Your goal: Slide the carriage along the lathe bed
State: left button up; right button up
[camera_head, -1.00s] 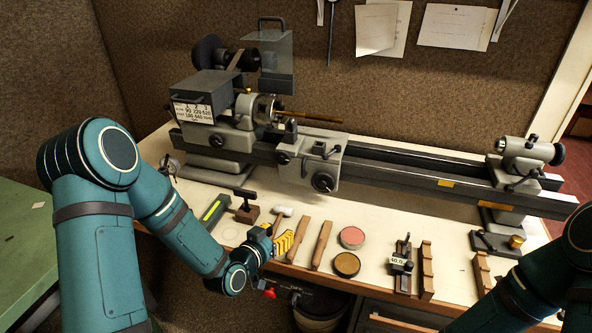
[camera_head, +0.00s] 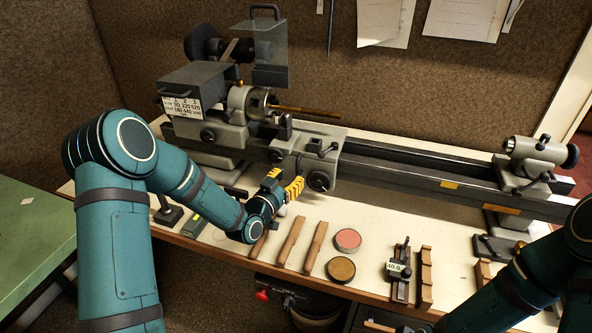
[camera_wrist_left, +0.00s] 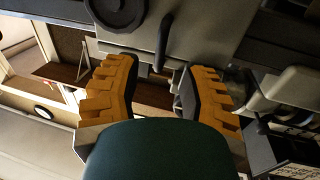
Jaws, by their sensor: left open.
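The grey lathe carriage (camera_head: 326,158) sits on the long lathe bed (camera_head: 405,169), toward the headstock end. Its front handwheel (camera_head: 319,181) faces me and also shows at the top of the left wrist view (camera_wrist_left: 115,10). My left gripper (camera_head: 284,183), with yellow fingers, is open and empty just in front of the carriage, left of the handwheel. In the left wrist view a dark lever (camera_wrist_left: 163,42) on the carriage front points down between the parted fingers (camera_wrist_left: 160,82); no contact shows. My right gripper is out of view; only its arm shows at the lower right.
The headstock (camera_head: 215,115) stands left of the carriage and the tailstock (camera_head: 535,160) at the bed's right end. Wooden sticks (camera_head: 291,241), a pink tin (camera_head: 347,240) and a brown tin (camera_head: 341,269) lie on the bench. The bed between carriage and tailstock is clear.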

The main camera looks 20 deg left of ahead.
aim_at(297, 169)
pick_arm(q)
jog(key=shift+x, duration=2.3)
grip_shut()
